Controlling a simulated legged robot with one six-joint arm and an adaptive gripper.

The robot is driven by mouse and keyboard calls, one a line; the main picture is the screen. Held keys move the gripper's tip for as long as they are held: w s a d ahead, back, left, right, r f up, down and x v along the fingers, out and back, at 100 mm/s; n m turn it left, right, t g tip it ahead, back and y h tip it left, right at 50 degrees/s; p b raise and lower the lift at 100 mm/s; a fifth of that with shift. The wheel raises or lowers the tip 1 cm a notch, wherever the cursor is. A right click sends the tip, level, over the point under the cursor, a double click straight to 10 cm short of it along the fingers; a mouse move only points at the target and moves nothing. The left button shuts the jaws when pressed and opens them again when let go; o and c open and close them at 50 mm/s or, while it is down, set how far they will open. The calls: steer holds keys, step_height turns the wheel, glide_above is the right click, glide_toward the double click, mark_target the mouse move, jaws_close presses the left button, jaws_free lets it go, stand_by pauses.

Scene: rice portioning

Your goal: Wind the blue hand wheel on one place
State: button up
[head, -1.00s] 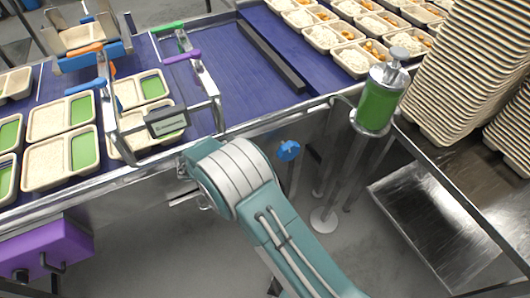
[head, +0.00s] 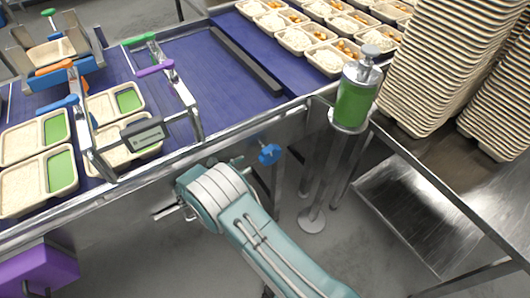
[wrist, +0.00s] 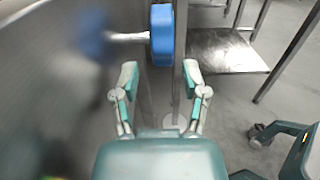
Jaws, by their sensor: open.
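The blue hand wheel (head: 269,154) sits on the side of the conveyor frame in the head view, low below the belt edge. In the wrist view the blue hand wheel (wrist: 162,35) shows edge-on, on a metal shaft, ahead of my fingertips and slightly left of the middle between them. My gripper (wrist: 160,76) is open and empty, its two fingers spread to either side. The wheel appears apart from the fingers. In the head view my arm reaches up beside the conveyor, and the fingers are mostly hidden behind the wrist.
The conveyor (head: 180,165) edge runs close along my arm. A green dispenser (head: 355,95) on a stand is to the right of the wheel. A steel table with stacked trays (head: 440,60) is at the right. A purple box (head: 40,270) hangs under the conveyor at lower left.

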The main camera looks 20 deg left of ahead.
mark_target(270, 152)
steer(key=x, duration=1)
steer(key=shift+w+d, duration=0.1)
steer(key=shift+d, duration=0.1)
steer(key=shift+r, duration=0.1)
jaws_close()
